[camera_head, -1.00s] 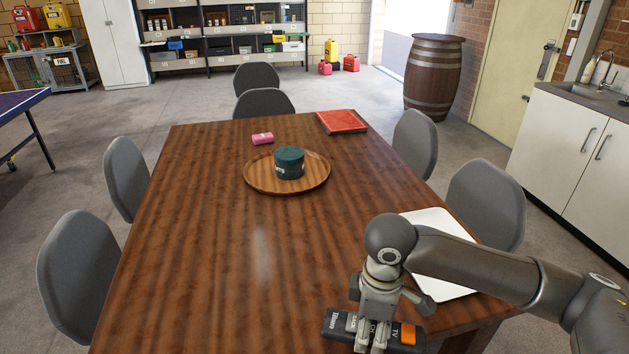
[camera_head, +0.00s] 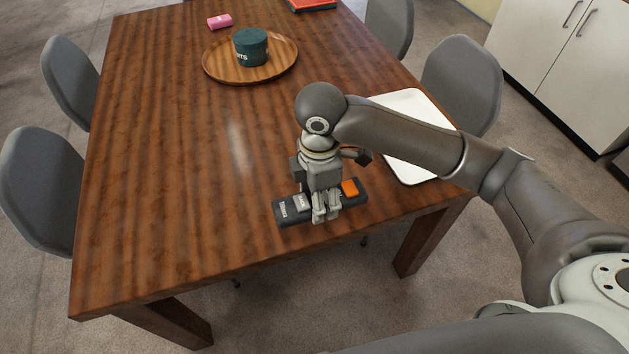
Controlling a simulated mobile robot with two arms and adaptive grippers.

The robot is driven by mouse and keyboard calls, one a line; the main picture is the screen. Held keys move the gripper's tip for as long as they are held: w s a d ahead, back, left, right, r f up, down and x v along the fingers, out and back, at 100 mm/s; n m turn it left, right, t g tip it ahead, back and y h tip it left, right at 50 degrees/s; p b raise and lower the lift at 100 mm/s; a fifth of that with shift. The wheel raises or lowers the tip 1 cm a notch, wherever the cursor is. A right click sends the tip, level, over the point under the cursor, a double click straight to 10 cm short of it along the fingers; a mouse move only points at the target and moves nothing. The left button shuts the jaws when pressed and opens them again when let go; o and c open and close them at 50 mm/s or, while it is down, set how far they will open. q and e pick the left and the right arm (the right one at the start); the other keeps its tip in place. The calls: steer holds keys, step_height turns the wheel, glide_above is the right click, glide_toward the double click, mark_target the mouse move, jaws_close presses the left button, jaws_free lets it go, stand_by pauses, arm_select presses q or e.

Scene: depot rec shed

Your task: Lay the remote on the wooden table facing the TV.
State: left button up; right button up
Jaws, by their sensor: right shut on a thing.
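A dark remote (camera_head: 289,209) with an orange patch and white labels is at the front edge of the wooden table (camera_head: 180,190). My right gripper (camera_head: 325,212) points down and is shut on the middle of the remote, covering part of it. The remote lies roughly crosswise, its left end a little lower in the picture. I cannot tell whether it touches the tabletop or hangs just above it. No TV shows in this view. My left gripper is not in view.
A round wooden tray (camera_head: 222,68) with a dark green tin (camera_head: 251,47) stands farther back. A pink block (camera_head: 220,21) and a red item (camera_head: 311,4) lie behind. A white tray (camera_head: 413,172) is at the right edge. Grey chairs flank the table; its left middle is clear.

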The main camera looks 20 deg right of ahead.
steer(key=w+f, duration=0.2)
steer(key=w+d+f, duration=0.1)
steer(key=w+f, duration=0.1)
steer(key=w+d+f, duration=0.1)
steer(key=w+f, duration=0.1)
steer(key=w, duration=0.1)
steer(key=shift+w+d+f, duration=0.15)
steer(key=shift+w+f, duration=0.3)
steer(key=shift+f, duration=1.75)
steer(key=shift+f, duration=0.15)
steer(key=o, duration=1.3)
step_height(320, 180, up, 12)
steer(key=shift+r, duration=0.15)
